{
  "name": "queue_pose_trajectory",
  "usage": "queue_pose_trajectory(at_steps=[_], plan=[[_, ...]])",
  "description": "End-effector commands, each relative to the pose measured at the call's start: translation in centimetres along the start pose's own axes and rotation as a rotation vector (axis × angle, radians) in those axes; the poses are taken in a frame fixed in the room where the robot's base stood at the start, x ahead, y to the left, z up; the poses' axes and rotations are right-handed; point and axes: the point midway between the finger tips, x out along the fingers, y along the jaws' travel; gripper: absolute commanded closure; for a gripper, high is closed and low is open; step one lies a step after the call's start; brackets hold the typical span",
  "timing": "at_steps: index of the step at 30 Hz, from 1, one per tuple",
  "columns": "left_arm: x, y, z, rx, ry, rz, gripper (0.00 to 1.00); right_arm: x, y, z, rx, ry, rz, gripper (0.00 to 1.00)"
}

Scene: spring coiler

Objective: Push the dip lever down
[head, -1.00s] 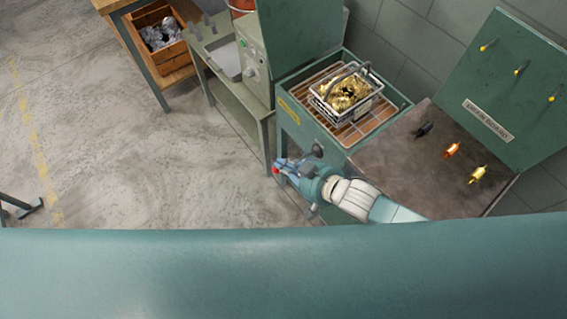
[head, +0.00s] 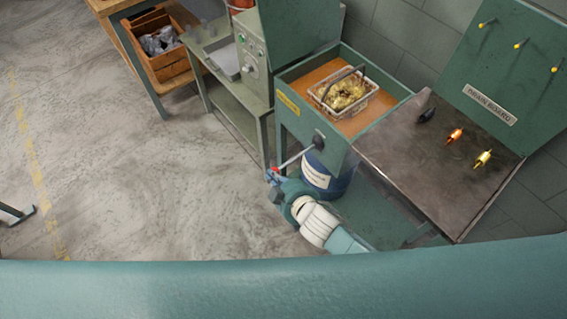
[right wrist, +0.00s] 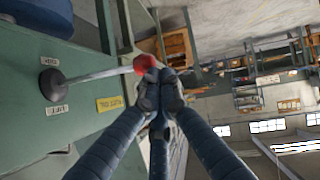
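The dip lever is a metal rod (head: 292,159) with a red knob (right wrist: 145,64), running from a dark round hub (head: 318,141) on the side of the green tank (head: 296,120). In the head view it slants down to the left. My right gripper (right wrist: 158,80) is at the knob, its fingers drawn together and apparently touching it; they do not seem wrapped around it. In the head view the right gripper (head: 275,180) partly hides the knob. A wire basket (head: 345,94) of brass-coloured parts sits in orange liquid in the tank. My left gripper is not in view.
A blue drum (head: 327,172) stands under the tank, close to my right gripper. A drain board (head: 430,155) with several small lures lies to the right. A grey-green bench (head: 225,75) and a wooden crate (head: 165,50) stand left.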

Motion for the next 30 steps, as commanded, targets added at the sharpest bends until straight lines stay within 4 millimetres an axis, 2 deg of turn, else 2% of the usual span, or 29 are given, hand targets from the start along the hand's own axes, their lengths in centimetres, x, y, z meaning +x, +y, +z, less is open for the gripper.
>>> queue_pose_trajectory(at_steps=[1, 6, 9, 18, 30], plan=[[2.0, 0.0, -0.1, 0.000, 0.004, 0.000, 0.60, 1.1, -0.6, 1.7, -0.028, -0.003, 0.027, 1.00], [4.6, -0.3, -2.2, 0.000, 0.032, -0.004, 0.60, 2.6, -1.1, 3.7, -0.147, -0.003, 0.110, 1.00], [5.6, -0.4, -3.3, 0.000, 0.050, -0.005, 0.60, 3.3, -1.1, 4.6, -0.155, 0.000, 0.115, 1.00], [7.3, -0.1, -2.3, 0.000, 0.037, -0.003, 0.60, 4.6, -1.3, 6.5, -0.154, 0.002, 0.112, 1.00], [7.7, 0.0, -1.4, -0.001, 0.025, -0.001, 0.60, 5.0, -1.4, 7.3, -0.154, -0.002, 0.109, 1.00]])
